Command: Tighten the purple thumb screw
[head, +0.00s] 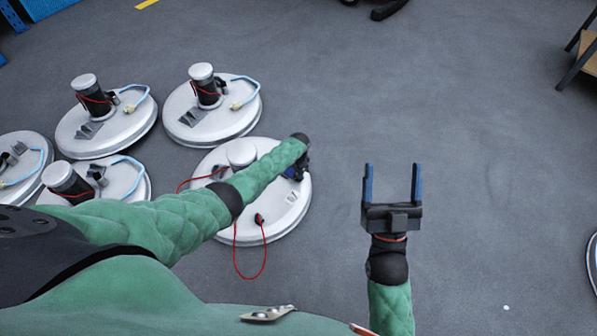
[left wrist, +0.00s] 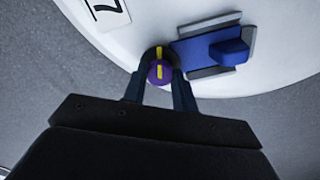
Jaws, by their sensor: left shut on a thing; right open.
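The purple thumb screw (left wrist: 160,74) shows in the left wrist view at the rim of a white round tank lid. It has a yellow stripe, and another yellow mark shows just beyond it on a dark part, roughly in line. My left gripper (left wrist: 160,84) is shut on the screw, one finger on each side. In the head view the arm reaches over the near white lid (head: 275,205) and hides the screw. My right gripper (head: 392,186) is open and empty above the floor, right of that lid.
A blue block (left wrist: 214,49) in a grey bracket sits on the lid beside the screw. A red cord (head: 250,277) hangs over the lid's near edge. Several similar white lids, including one behind (head: 232,117), stand at left. The floor at right is mostly clear.

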